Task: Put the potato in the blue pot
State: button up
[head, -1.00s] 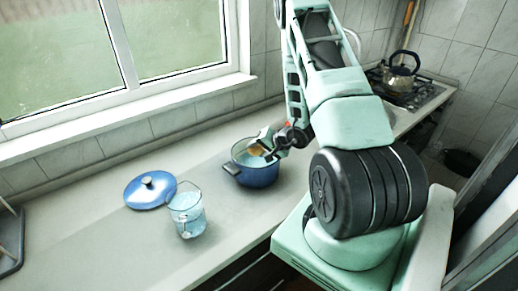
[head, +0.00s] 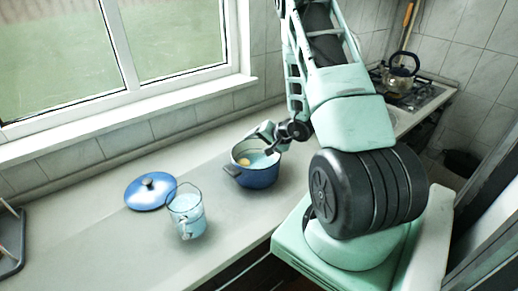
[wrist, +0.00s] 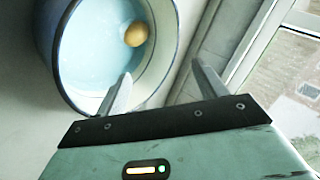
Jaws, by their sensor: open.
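The blue pot (head: 257,176) stands open on the counter near the middle of the head view. The potato (wrist: 136,34), small and yellow-brown, lies inside the pot against the inner wall in the wrist view. It also shows in the pot in the head view (head: 244,162). My gripper (wrist: 160,82) is open and empty. Its fingers are at the pot's rim, one over the inside and one outside the wall in the wrist view. The potato is apart from the fingers. In the head view my gripper (head: 268,139) is over the far side of the pot.
The blue lid (head: 150,192) lies on the counter left of the pot. A glass jug (head: 187,216) with pale blue contents stands beside the lid. A kettle (head: 399,76) sits on the stove at the back right. The counter in front of the window is mostly clear.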

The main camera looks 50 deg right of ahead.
notch_tip(320, 180, up, 4)
jog(key=shift+f, duration=0.1)
dwell(0.6)
jog(key=w+a+r+n+g+y+b, duration=0.1)
jog(key=a+r+n+g+y, duration=0.2)
jog(key=a, duration=1.1)
jog(key=a+r+n+g+y+b, duration=0.1)
jog(key=a+r+n+g+y, duration=0.25)
jog(key=a, duration=1.05)
jog(key=s+a+r+n+g+y+b, duration=0.15)
jog(key=s+a+n+g, duration=0.45)
jog(key=s+a, duration=0.6)
jog(key=s+a+r+n+t+h+b, duration=0.1)
jog(key=s+a+n+t+h+b, duration=0.1)
jog(key=s+n+h, duration=0.5)
jog(key=shift+s+a+n+h+b, duration=0.3)
jog(key=shift+s+a+n+b, duration=0.65)
jog(key=shift+s, duration=0.85)
